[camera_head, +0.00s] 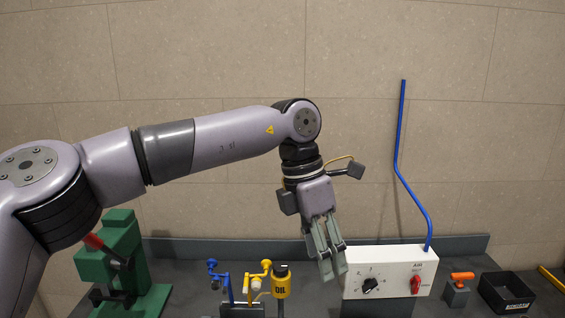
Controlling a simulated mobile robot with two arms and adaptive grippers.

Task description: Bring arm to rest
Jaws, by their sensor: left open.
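My left arm (230,140) reaches in from the left, raised and stretched across the view. Its left gripper (329,262) points down, to the left of and partly in front of the white control box. Its fingers look slightly parted, and nothing shows between them. My right gripper is not in view.
A green press (125,262) with a red handle stands at the left. Blue and yellow fittings and a yellow oil can (281,284) are in the middle. A white control box (392,270), an orange-handled block (459,288) and a black tray (507,306) are at the right.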

